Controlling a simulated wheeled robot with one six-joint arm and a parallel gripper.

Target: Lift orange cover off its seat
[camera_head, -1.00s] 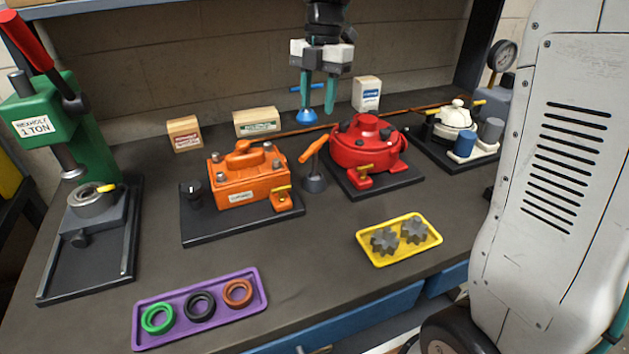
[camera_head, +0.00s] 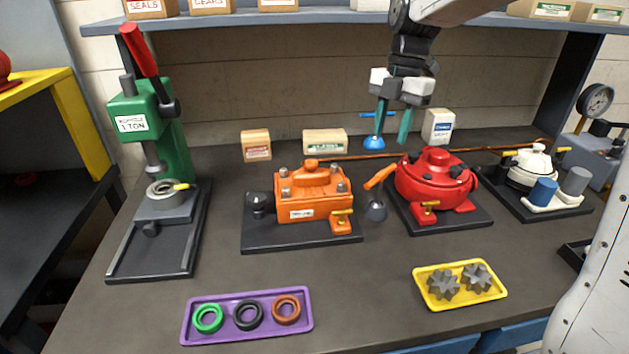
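The orange cover (camera_head: 314,181) sits on the orange motor housing (camera_head: 314,209), left of centre on a dark base plate (camera_head: 295,242). It has a raised handle on top and grey bolt heads at its corners. My gripper (camera_head: 393,138) hangs fingers down, above and to the right of the orange motor, behind the red motor (camera_head: 436,181). Its two teal fingers are apart with nothing visible held between them. The cover's underside and seat are hidden.
An orange-handled tool (camera_head: 379,180) stands between the orange and red motors. A green press (camera_head: 148,130) is at left. A purple tray (camera_head: 205,332) of rings and a yellow tray (camera_head: 440,303) of gears lie in front.

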